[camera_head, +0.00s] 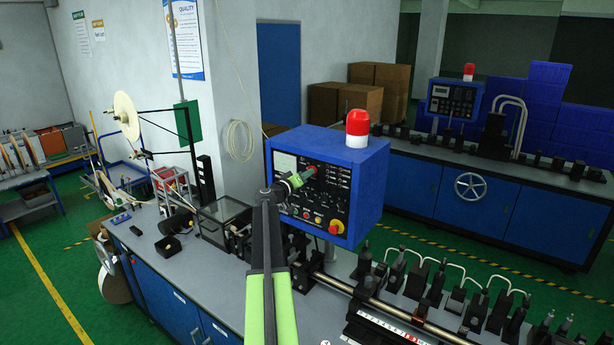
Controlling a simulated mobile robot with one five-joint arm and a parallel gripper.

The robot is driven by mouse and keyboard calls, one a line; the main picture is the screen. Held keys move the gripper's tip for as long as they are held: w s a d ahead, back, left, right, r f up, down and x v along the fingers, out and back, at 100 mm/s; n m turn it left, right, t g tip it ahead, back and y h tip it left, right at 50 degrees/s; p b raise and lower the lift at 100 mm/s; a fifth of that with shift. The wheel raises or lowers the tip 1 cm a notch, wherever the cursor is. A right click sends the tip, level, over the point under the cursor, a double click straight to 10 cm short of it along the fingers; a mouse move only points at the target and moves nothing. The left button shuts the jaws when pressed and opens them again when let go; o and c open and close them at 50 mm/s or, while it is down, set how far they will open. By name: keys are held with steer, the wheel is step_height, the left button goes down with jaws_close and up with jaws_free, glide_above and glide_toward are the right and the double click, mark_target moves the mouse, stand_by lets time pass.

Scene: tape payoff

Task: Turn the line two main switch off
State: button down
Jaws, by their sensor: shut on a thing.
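A blue control box (369,187) stands on the near bench, with a black panel (341,190) of knobs, buttons and labels. My gripper (304,175) reaches the upper left of this panel. It is shut on a small red knob (311,169), which my fingers partly hide. A red knob on a yellow plate (336,227) sits lower on the panel, clear of my gripper. The labels are too small to read, so I cannot tell which line this is. The knob's turned position is not clear.
A red and white beacon (357,128) tops the box. Fittings and a rail (385,308) line the bench below right. A second blue machine (461,197) with its own panel (452,100) stands behind right. Green floor (440,252) lies between.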

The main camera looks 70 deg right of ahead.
steer(key=shift+n, duration=0.7)
steer(key=c, duration=1.5)
jaws_free()
steer(key=v, duration=1.7)
steer(key=shift+a, duration=0.25)
